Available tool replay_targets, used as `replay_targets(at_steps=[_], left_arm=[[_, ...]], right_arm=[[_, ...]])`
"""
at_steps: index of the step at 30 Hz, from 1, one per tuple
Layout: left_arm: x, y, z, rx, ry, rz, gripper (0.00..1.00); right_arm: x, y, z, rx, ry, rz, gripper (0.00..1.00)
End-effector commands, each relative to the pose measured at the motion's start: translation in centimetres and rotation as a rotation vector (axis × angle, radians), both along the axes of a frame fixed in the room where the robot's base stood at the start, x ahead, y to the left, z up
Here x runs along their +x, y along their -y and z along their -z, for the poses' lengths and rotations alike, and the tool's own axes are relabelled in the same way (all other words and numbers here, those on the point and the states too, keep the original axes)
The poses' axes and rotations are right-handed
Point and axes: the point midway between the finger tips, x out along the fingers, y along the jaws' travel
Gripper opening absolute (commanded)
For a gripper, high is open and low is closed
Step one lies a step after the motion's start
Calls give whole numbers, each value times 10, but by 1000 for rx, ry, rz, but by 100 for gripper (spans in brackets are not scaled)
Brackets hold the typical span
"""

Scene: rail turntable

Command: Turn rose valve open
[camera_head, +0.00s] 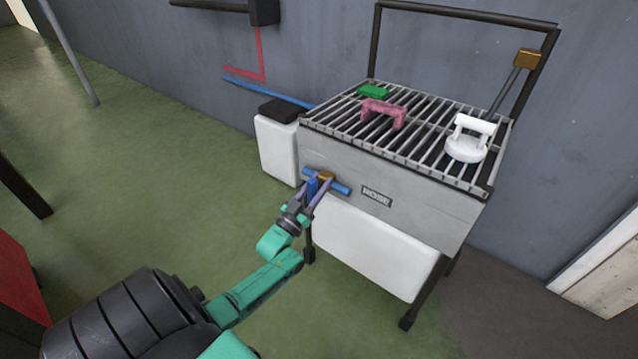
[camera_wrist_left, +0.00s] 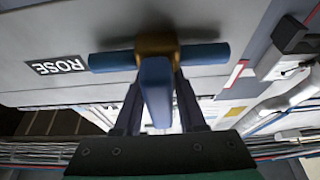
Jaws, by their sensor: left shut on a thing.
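The rose valve (camera_head: 341,187) is on the front of the grey trough, left of a dark label. It has a blue crossbar, a brass hub (camera_head: 326,176) and a blue lever. In the left wrist view the blue crossbar (camera_wrist_left: 205,54) lies nearly level across the picture, and the label reads ROSE upside down. The blue lever (camera_wrist_left: 156,92) runs from the brass hub toward my wrist, between the fingers. My left gripper (camera_head: 313,186) is shut on this lever. The fingers hide part of the lever. My right gripper is in neither view.
A slatted rack (camera_head: 425,135) on top of the trough carries a pink bracket (camera_head: 384,111), a green block (camera_head: 373,91) and a white handled piece (camera_head: 467,142). White tanks (camera_head: 372,245) sit below and left. Green floor on the left is open.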

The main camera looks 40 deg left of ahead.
Motion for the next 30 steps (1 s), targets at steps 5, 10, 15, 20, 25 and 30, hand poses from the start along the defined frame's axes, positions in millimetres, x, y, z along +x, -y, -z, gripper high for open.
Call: replay_targets(at_steps=[5,10,15,20,25,30], left_arm=[[-1,1,4,-3,-8,1,0],[-1,1,3,-2,-7,1,57],[0,1,2,-1,-4,0,57],[-4,0,3,0,-4,0,57],[-26,1,12,-1,-6,0,57],[-63,2,27,-1,-8,0,57]], right_arm=[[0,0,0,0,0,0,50],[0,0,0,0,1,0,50],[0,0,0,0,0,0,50],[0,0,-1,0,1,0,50],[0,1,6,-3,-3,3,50],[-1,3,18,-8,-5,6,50]])
